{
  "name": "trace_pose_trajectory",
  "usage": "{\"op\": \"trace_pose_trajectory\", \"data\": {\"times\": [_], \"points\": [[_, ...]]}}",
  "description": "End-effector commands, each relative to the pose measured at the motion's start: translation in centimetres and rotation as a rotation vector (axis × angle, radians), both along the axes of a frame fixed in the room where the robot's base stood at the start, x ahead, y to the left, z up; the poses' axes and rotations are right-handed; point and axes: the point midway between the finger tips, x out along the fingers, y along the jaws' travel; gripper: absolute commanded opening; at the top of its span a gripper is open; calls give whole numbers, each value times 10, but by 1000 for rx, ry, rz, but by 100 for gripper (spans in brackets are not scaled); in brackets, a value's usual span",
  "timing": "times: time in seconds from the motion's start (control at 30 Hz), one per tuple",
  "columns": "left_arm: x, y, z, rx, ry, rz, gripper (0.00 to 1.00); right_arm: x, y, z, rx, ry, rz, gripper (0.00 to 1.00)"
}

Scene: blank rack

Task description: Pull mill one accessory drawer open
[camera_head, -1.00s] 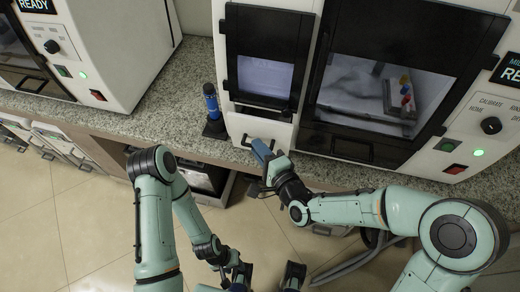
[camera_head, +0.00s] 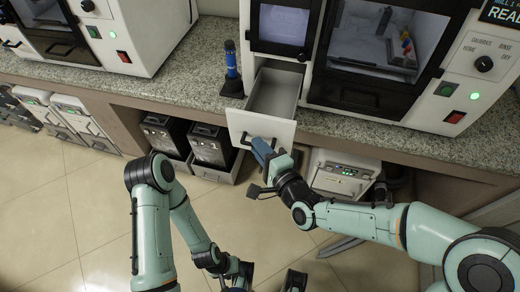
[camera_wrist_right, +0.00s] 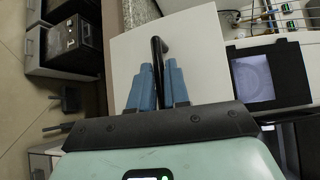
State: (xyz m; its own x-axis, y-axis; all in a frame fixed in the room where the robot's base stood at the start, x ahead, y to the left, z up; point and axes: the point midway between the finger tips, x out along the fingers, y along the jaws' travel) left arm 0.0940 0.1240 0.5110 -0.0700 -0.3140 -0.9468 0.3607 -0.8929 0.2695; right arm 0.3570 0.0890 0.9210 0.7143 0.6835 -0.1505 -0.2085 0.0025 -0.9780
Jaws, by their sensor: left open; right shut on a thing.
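The accessory drawer (camera_head: 258,131) is a pale, open-topped box under the small-screen section of the mill (camera_head: 286,58). It stands pulled out well past the counter edge, and its grey inside looks empty. My right gripper (camera_head: 262,150) is at the drawer front, shut on the dark bar handle. In the right wrist view the blue fingers (camera_wrist_right: 157,88) sit on both sides of the handle (camera_wrist_right: 158,50), against the white drawer front (camera_wrist_right: 195,60). My left gripper (camera_head: 240,283) is open and low at the bottom edge, away from the drawer, partly cut off.
A blue handheld tool (camera_head: 231,68) stands in a black holder on the granite counter (camera_head: 180,80), left of the drawer. Another machine (camera_head: 125,35) stands further left. Dark boxes (camera_head: 210,147) and a white unit (camera_head: 342,172) sit under the counter. The tiled floor (camera_head: 60,210) is clear.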

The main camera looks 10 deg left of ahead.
Motion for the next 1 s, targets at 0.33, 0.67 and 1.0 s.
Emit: {"op": "trace_pose_trajectory", "data": {"times": [0.33,0.67,1.0], "points": [[1,0,-1,0,-3,0,43,0,0,1,0,-1,-1,0],[1,0,-1,0,-2,0,43,0,0,1,1,0,-1,38],[1,0,-1,0,-2,1,43,-3,-4,2,0,-2,-2,38]]}}
